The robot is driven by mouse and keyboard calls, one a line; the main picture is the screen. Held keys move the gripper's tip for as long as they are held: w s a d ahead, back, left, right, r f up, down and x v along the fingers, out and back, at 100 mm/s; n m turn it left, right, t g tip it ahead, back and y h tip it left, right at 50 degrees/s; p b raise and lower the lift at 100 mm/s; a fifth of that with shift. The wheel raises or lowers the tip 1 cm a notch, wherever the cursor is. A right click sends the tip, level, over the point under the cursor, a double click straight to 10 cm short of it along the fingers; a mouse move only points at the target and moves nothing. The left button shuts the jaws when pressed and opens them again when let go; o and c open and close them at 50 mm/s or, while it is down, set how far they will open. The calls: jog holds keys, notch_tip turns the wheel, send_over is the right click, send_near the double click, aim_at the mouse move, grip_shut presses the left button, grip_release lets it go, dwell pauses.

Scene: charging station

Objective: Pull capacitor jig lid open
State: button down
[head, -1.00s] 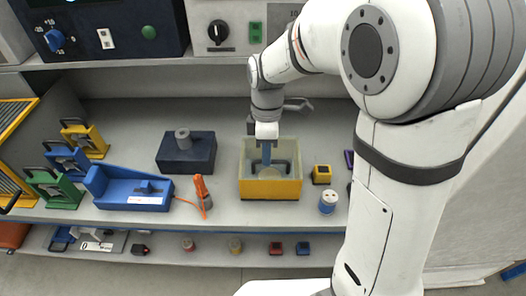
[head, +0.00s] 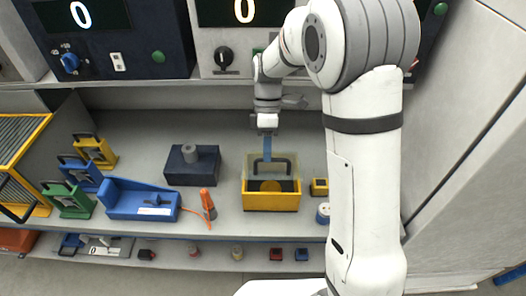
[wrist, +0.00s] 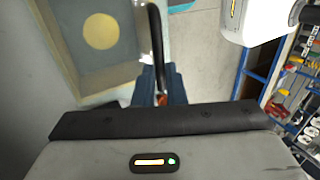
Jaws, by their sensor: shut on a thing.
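The capacitor jig is a yellow box (head: 271,202) on the bench, with a pale translucent lid (head: 258,176) and a black arched handle (head: 291,163). The lid looks tilted up, though its exact angle is hard to tell. A round yellow disc shows in the box. My gripper (head: 267,159) has blue fingers and is above the back of the box, at the handle. In the wrist view my gripper (wrist: 161,92) is shut on the black handle (wrist: 156,45), beside the lid's pale panel. The lid's hinge is hidden.
A dark blue block (head: 190,170) with a grey knob and a blue fixture (head: 140,200) stand left of the jig. An orange-handled tool (head: 208,203) lies between. A small yellow block (head: 320,187) and a blue-white cylinder (head: 323,213) are close on the right.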

jog(key=shift+w+d+r+p, duration=0.1)
jog(key=shift+w+r+p, duration=0.15)
jog(key=shift+w+r, duration=0.25)
jog(key=shift+w+d+r+p, duration=0.1)
jog(key=shift+w+r+p, duration=0.15)
jog(key=shift+w, duration=0.4)
jog(key=c, duration=1.9)
grip_release()
jog(key=shift+c, duration=0.2)
jog(key=o, duration=0.3)
jog(key=shift+w+d+f, duration=0.1)
jog(key=shift+w+f, duration=0.05)
jog(key=shift+w, duration=0.15)
jog(key=shift+o, duration=0.7)
